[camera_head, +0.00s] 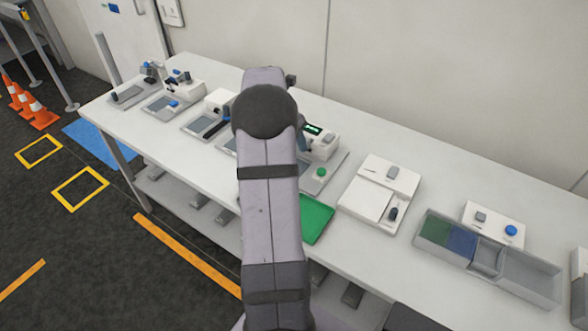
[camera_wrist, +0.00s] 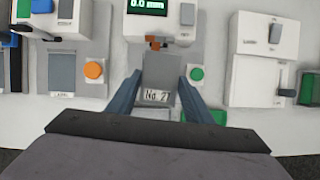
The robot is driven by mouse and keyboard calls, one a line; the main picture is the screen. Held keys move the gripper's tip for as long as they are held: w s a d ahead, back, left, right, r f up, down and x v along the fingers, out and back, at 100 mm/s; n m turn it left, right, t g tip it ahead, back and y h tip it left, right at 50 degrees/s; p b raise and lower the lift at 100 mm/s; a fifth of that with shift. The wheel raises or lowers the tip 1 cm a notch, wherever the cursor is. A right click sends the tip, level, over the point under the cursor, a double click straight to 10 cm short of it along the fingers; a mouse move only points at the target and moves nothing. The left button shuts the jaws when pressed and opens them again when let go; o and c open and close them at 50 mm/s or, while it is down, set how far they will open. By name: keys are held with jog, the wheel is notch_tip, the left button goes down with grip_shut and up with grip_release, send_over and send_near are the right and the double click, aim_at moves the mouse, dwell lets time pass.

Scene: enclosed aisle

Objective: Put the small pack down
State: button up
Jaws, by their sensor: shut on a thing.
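In the wrist view my gripper (camera_wrist: 160,79) is shut on a small grey pack (camera_wrist: 161,70). The pack has a white label with dark print on its near end, and one blue-grey finger lies along each side of it. Behind the pack stands a white measuring device (camera_wrist: 187,18) with a dark display reading 0.0 mm. The pack's underside is hidden, so I cannot tell whether it touches the surface below. In the head view my arm covers the pack and most of the gripper; the device's display (camera_head: 313,129) shows just right of the arm.
A green mat (camera_head: 317,219) lies at the bench's front edge. A green button (camera_wrist: 196,74) is right of the pack, an orange button (camera_wrist: 94,70) left. A white station (camera_head: 380,193) and a divided grey tray (camera_head: 533,282) stand further right. More devices (camera_head: 184,91) line the left.

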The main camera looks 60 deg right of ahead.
jog(key=shift+w+n, duration=0.1)
jog(key=shift+n, duration=0.3)
jog(key=shift+f+p, duration=0.75)
jog(key=shift+f, duration=4.2)
jog(key=shift+f, duration=0.2)
jog(key=o, duration=1.1)
jog(key=shift+o, duration=0.2)
jog(key=shift+r, duration=0.1)
jog(key=b+v, duration=0.1)
jog(key=v, duration=1.1)
jog(key=shift+s, duration=0.2)
